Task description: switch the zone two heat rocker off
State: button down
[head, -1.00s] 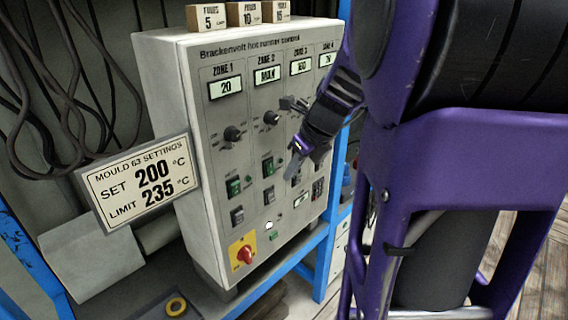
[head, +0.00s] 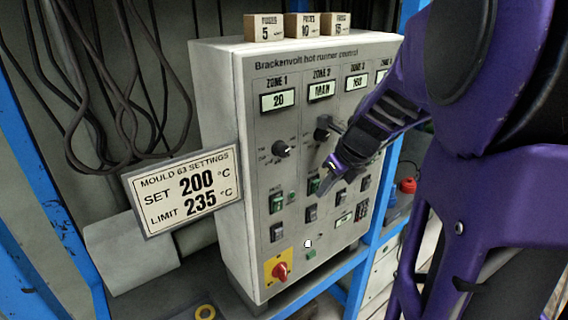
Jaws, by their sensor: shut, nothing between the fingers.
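The grey hot runner control cabinet (head: 218,150) stands on a blue-framed bench in the head view. Its zone 2 column has a display (head: 321,90) that reads MAN, a black knob (head: 323,130), a green rocker (head: 313,185) and a dark rocker (head: 311,213) below. The small labels over the rockers are too blurred to read surely. My gripper (head: 331,178) is shut and empty, coming in from the right. Its tips are just right of the zone 2 green rocker and partly cover the panel there. I cannot tell whether they touch it.
The zone 1 green rocker (head: 276,202) is close on the left. A red rotary switch (head: 281,271) on a yellow plate is below. A settings card (head: 185,191) projects at the cabinet's left. Small boxes (head: 304,26) stand on top. Cables (head: 110,90) hang at the left.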

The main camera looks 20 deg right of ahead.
jog(key=shift+r, duration=0.25)
jog(key=shift+r+p, duration=0.6)
jog(key=shift+p, duration=0.35)
